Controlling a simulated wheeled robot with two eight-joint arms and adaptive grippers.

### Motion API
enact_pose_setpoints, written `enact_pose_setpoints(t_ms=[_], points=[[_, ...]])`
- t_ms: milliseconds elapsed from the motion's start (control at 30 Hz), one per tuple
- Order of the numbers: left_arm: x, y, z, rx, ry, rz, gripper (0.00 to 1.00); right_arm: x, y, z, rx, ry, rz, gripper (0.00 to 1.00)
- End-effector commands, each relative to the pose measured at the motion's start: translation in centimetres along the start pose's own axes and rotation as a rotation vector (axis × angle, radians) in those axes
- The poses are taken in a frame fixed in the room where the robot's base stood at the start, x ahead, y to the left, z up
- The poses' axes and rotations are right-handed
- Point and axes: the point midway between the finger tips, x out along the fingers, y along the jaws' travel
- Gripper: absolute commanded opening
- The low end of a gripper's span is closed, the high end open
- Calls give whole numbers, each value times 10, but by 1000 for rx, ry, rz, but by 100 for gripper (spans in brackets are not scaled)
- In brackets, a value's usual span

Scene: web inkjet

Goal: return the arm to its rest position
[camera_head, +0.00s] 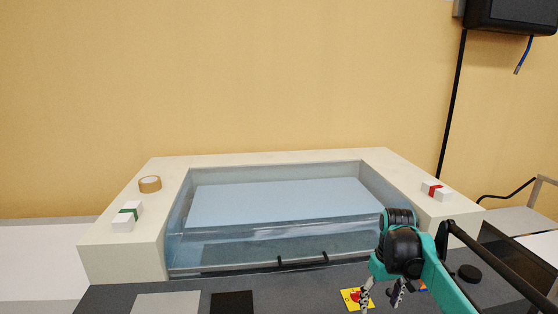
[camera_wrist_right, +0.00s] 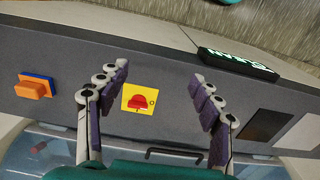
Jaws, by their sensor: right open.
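My right arm (camera_head: 450,280) comes in from the lower right, teal and black. My right gripper (camera_head: 381,297) is open and empty over the dark front ledge. The same yellow label (camera_head: 356,299) shows just left of the gripper in the head view. I cannot tell how far the fingertips are above the ledge. My left gripper is not in view.
The cream machine housing (camera_head: 120,230) surrounds a clear-covered bay with a pale blue sheet (camera_head: 280,203). An orange switch (camera_wrist_right: 35,87) and black sign (camera_wrist_right: 238,64) flank the label.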

Motion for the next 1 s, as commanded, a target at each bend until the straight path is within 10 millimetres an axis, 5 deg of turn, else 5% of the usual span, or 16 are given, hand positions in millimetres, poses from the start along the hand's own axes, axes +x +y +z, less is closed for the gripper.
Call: enact_pose_setpoints(t_ms=[367,667,1000], points=[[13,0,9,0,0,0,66,5,-20,25,19,76,22,66],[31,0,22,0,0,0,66,22,-49,66,49,200,47,66],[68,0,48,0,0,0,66,96,-98,151,113,470,61,66]])
